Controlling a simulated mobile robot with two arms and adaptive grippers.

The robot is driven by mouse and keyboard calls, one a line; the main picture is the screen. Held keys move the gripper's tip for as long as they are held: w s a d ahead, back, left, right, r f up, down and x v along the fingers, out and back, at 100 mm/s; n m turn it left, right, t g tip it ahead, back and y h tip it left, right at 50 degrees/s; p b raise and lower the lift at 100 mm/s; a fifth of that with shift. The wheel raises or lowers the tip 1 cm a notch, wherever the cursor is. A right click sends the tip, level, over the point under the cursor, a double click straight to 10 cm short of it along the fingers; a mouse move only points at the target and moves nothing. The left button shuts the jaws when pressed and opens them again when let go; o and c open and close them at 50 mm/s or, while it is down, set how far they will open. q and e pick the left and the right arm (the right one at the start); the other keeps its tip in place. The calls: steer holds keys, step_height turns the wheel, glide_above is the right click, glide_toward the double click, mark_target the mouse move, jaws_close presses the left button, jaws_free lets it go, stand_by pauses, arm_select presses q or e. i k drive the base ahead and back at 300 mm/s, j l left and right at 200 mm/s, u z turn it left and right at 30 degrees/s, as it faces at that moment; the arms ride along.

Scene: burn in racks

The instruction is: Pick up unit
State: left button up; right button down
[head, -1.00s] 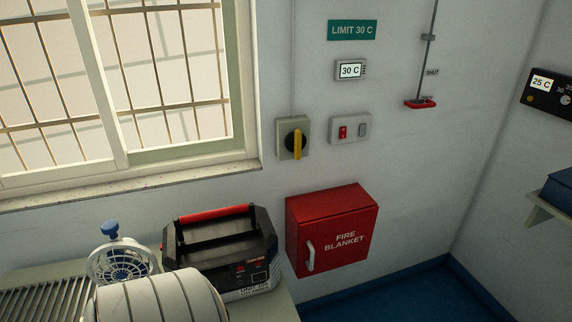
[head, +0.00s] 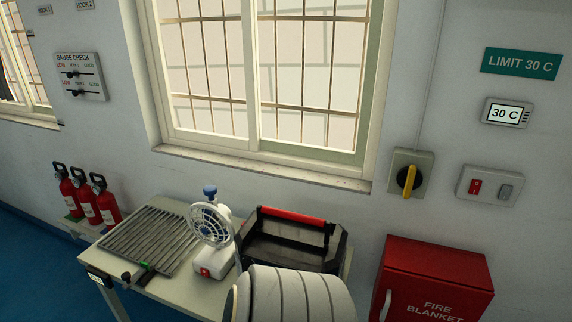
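No thing in view carries a readable label "unit", so I cannot tell for certain which one it is. A black case (head: 330,257) with a red carrying handle (head: 292,215) stands on the table (head: 185,298), below the window. A small white fan (head: 211,224) with a blue knob on top and a red switch on its base stands just left of the case. A pale ribbed rounded form (head: 300,293) hides the case's lower front; I cannot tell what it is. Neither of my grippers is in view.
A slatted grey rack (head: 150,240) lies on the table's left part. Several red extinguishers (head: 88,207) stand left of the table. A red fire blanket box (head: 432,280), a yellow-handled switch (head: 408,178) and a 30 C display (head: 506,113) are on the wall.

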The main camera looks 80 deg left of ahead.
mark_target(281, 242)
steer(key=i+u, duration=0.15)
steer(key=u, duration=0.25)
steer(key=i+u, duration=0.15)
steer(key=u, duration=0.3)
steer(key=i+u, duration=0.2)
steer(key=u, duration=0.2)
steer(key=i+l+u, duration=0.1)
steer(key=u, duration=0.3)
steer(key=i+u, duration=0.15)
steer(key=u, duration=0.3)
steer(key=i+l+u, duration=0.15)
steer(key=u, duration=0.3)
steer(key=i+l+u, duration=0.15)
steer(key=u, duration=0.3)
steer(key=i+l+u, duration=0.15)
steer(key=u, duration=0.3)
steer(key=l+u, duration=0.3)
steer(key=u, duration=0.15)
